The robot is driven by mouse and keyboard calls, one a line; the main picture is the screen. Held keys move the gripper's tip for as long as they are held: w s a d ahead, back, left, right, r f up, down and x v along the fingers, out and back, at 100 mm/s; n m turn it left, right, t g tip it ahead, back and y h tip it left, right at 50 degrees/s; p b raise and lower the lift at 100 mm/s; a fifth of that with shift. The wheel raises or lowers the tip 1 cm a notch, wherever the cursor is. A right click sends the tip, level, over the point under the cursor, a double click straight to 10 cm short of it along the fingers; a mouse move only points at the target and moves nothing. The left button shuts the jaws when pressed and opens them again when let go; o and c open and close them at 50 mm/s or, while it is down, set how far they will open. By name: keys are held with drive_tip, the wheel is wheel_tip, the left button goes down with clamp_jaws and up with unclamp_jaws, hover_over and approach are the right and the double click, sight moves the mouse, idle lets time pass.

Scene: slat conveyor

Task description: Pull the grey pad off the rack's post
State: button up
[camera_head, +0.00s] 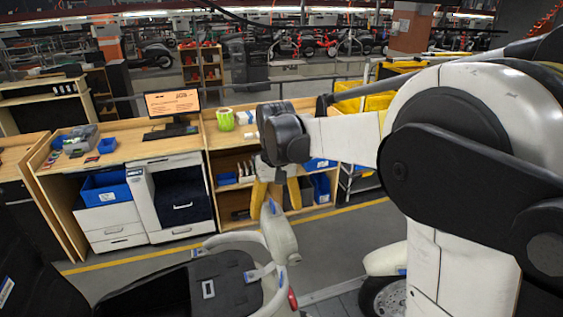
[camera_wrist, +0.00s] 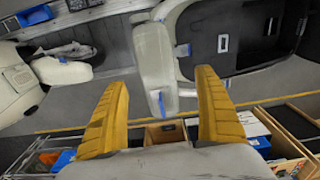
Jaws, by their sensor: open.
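The pad (camera_head: 277,235) is pale grey, long and rounded, and stands at the end of a scooter beside its black open compartment. It also shows in the wrist view (camera_wrist: 154,62), with blue marks on its side and end. My gripper (camera_head: 276,209) is open and empty, with its yellow fingers pointing down above the pad's upper end. In the wrist view, my gripper (camera_wrist: 162,78) has one finger on each side of the pad's near end, with gaps on both sides. The rack's post is hidden or cannot be made out.
The scooter's black compartment (camera_head: 225,280) lies left of the pad. A pale scooter part with a wheel (camera_head: 383,297) is to the right. Behind stand a wooden workbench (camera_head: 120,150) with a monitor (camera_head: 172,104) and a shelf unit (camera_head: 232,165). Floor lies clear between bench and scooter.

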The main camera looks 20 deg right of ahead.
sight(278, 233)
drive_tip(key=shift+w+d+r, duration=0.4)
drive_tip(key=shift+w, duration=0.05)
drive_tip(key=shift+w+d+f+p, duration=0.1)
drive_tip(key=shift+f+p, duration=0.05)
drive_tip(key=shift+p, duration=0.15)
wheel_tip(278, 233, down, 11)
drive_tip(key=shift+r+p, duration=0.15)
drive_tip(key=shift+p, duration=0.55)
drive_tip(key=shift+s, duration=0.2)
drive_tip(key=c, duration=1.4)
drive_tip(key=o, duration=0.5)
drive_tip(key=shift+c, duration=0.2)
drive_tip(key=shift+r, duration=0.1)
drive_tip(key=c, duration=0.3)
